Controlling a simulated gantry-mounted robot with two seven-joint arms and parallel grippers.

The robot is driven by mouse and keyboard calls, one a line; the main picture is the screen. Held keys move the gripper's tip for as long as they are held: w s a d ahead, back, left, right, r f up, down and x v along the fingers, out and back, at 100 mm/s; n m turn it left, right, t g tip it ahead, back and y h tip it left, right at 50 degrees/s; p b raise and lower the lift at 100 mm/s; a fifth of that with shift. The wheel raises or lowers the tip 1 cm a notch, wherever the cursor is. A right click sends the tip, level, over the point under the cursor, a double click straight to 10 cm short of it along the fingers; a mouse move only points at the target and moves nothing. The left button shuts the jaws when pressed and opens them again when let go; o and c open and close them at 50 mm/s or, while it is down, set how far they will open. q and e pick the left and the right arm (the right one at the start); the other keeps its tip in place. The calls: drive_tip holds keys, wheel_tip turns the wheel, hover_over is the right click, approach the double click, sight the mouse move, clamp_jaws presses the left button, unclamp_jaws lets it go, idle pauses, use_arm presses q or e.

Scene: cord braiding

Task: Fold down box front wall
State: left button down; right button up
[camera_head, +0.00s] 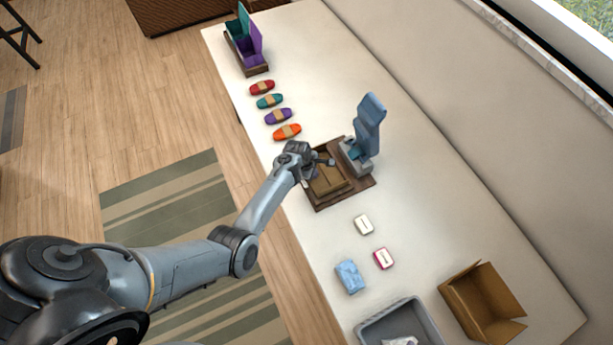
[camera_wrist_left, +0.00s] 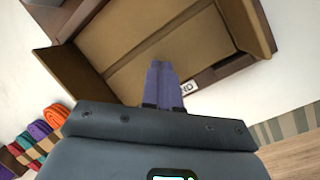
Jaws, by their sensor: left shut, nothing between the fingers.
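The brown box (camera_head: 328,181) sits on a dark brown board (camera_head: 362,185) near the table's left edge in the head view. In the left wrist view the box (camera_wrist_left: 125,30) fills the upper part, with its tan inner faces showing. A dark frame piece with partly hidden lettering lies along its near side. My left gripper (camera_wrist_left: 163,78) is shut and empty, its blue-grey fingertips over the box's near part. Whether they touch a wall I cannot tell. In the head view my left gripper (camera_head: 320,162) is at the box's upper left, small and partly hidden. My right gripper is not in view.
A grey-blue stand (camera_head: 366,130) rises just behind the box. Several coloured cord bundles (camera_head: 278,116) lie up the table's left side. A purple and teal holder (camera_head: 246,42) stands beyond. A grey bin (camera_head: 398,318) and an open cardboard carton (camera_head: 482,300) stand at lower right.

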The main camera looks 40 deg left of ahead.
use_arm(q)
drive_tip(key=shift+s+r+p, duration=0.1)
drive_tip(key=shift+r+p, duration=0.35)
drive_tip(key=shift+w+d+f+b, duration=0.2)
drive_tip(key=shift+w+f+b, duration=0.3)
drive_tip(key=shift+f+b, duration=0.35)
drive_tip(key=shift+p+v, duration=0.85)
drive_tip(key=shift+p, duration=0.1)
drive_tip(key=shift+r, duration=0.1)
wheel_tip(320, 180, up, 8)
drive_tip(key=p, duration=0.8)
